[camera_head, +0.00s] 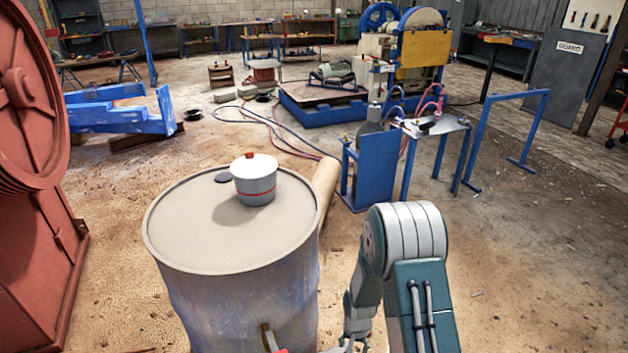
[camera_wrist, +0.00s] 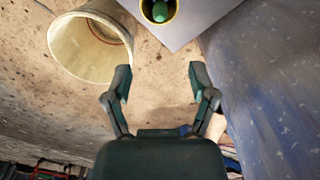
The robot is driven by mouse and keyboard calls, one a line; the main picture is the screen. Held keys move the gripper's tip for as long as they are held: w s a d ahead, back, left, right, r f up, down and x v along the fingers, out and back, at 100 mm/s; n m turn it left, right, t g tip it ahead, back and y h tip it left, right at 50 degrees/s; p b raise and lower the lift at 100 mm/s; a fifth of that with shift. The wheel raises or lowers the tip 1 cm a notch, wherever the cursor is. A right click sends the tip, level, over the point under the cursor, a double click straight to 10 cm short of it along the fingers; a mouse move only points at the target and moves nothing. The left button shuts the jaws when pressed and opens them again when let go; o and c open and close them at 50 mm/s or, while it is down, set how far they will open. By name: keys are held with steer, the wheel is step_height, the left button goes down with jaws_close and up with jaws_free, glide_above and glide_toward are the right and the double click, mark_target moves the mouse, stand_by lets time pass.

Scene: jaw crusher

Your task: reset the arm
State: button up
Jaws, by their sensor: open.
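My gripper (camera_wrist: 158,84) shows in the wrist view with its two fingers spread wide apart and nothing between them. Below and beyond it lies the dusty floor. In the head view my arm is folded at the lower right of the drum (camera_head: 235,260), and the gripper itself is mostly out of sight at the bottom edge. The drum is large, blue-grey and upright. A white pot with a red band and red knob (camera_head: 255,180) stands on its lid. The drum's blue side seems to fill the right of the wrist view.
A hollow pale cylinder (camera_wrist: 72,45) lies at the upper left of the wrist view, near a grey panel (camera_wrist: 190,20) bearing a round yellow-rimmed item with green inside. In the head view, a red machine (camera_head: 30,200) stands left and blue stands (camera_head: 370,170) stand behind my arm. Open floor lies right.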

steer(key=s+r+n+t, duration=0.2)
steer(key=s+r+t, duration=0.1)
steer(key=r, duration=2.3)
steer(key=s+r+n+t, duration=0.2)
steer(key=s+r, duration=1.3)
steer(key=s, duration=0.3)
steer(key=shift+n+t, duration=0.3)
steer(key=shift+r, duration=0.1)
steer(key=shift+c, duration=0.3)
